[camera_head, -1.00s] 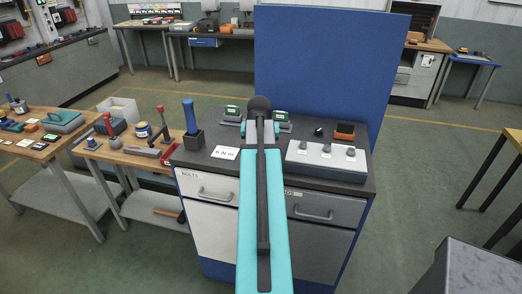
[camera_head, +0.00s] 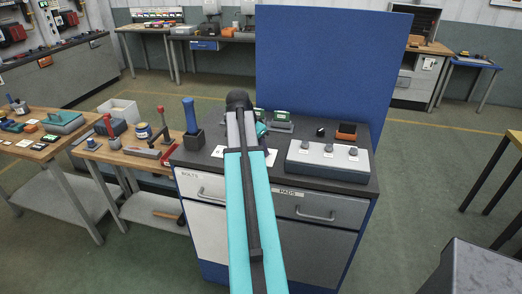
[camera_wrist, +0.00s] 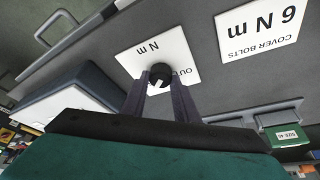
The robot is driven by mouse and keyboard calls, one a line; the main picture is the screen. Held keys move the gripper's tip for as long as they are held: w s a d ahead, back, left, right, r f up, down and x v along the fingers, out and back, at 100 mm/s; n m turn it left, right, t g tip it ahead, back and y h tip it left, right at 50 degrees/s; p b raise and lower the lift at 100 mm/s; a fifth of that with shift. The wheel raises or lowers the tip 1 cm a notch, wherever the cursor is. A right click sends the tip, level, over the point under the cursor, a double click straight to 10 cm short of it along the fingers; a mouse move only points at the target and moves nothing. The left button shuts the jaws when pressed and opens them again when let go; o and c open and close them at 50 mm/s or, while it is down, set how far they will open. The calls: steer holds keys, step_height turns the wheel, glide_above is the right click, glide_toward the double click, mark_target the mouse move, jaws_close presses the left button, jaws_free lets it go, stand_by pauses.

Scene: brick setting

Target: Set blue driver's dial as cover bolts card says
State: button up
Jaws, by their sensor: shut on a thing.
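The card also shows in the head view (camera_head: 218,151), left of my arm. A blue-handled driver (camera_head: 190,116) stands upright in a dark holder. My arm hides the dial in the head view.
A grey box (camera_head: 328,160) with three knobs stands right of my arm on the dark cabinet top. Behind it are small green-topped items (camera_head: 282,116) and an orange block (camera_head: 346,130). A blue panel (camera_head: 325,75) rises behind. A wooden bench (camera_head: 125,158) with tools stands at left.

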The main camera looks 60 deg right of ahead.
steer(key=shift+w+m+g+b, duration=0.1)
steer(key=shift+m+g+b, duration=0.2)
steer(key=shift+m, duration=0.7)
steer(key=shift+y, duration=0.3)
steer(key=o, duration=1.1)
steer(key=shift+c, duration=0.2)
steer(key=b+v, duration=0.3)
steer(key=v, duration=1)
steer(key=shift+a+r+b, duration=0.25)
steer(key=shift+r+b, duration=0.05)
steer(key=shift+w, duration=0.1)
